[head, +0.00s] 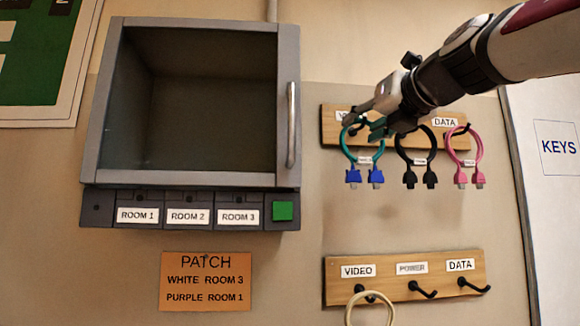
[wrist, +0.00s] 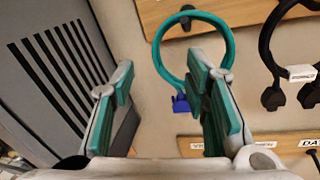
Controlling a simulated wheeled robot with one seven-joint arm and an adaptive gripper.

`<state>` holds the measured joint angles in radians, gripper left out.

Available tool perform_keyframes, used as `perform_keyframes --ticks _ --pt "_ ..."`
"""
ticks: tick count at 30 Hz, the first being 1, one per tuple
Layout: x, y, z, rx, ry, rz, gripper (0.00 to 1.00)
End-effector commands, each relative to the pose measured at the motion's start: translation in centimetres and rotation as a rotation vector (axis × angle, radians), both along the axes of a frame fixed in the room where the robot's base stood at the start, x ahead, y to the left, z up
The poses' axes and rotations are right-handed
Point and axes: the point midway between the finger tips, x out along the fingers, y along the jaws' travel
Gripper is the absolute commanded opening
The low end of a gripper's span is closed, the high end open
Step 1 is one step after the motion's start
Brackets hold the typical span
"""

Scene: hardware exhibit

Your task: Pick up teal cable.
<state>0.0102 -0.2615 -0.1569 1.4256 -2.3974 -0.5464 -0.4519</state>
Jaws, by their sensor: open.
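The teal cable (head: 345,145) hangs as a loop with blue plugs (head: 365,176) from the upper wooden rack (head: 327,128), leftmost of three cables. My gripper (head: 365,121) is open and empty, in front of the upper part of the loop in the head view. In the wrist view, the loop (wrist: 159,48) lies beyond my gripper (wrist: 165,78). The right finger covers the loop's lower right part and one plug. A blue plug (wrist: 181,104) shows between the fingers. I cannot tell whether a finger touches the cable.
A black cable (head: 400,150) and a pink cable (head: 479,150) hang close to the right. A lower rack (head: 440,262) holds a cream cable (head: 350,310). A glass-fronted cabinet (head: 290,60) with a handle stands left, near my left finger. A "PATCH" sign (head: 206,282) is below it.

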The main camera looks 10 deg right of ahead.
Motion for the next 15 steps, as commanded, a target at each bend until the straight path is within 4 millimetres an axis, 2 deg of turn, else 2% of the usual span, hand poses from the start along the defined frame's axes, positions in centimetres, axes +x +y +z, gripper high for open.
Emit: perform_keyframes --ticks 3,11,15 --pt "1.8 0.4 0.0 0.001 0.001 0.001 0.42" --pt "3.6 0.7 0.0 0.002 0.000 0.000 0.42" --pt "5.6 1.0 0.1 0.001 0.001 0.001 0.42"
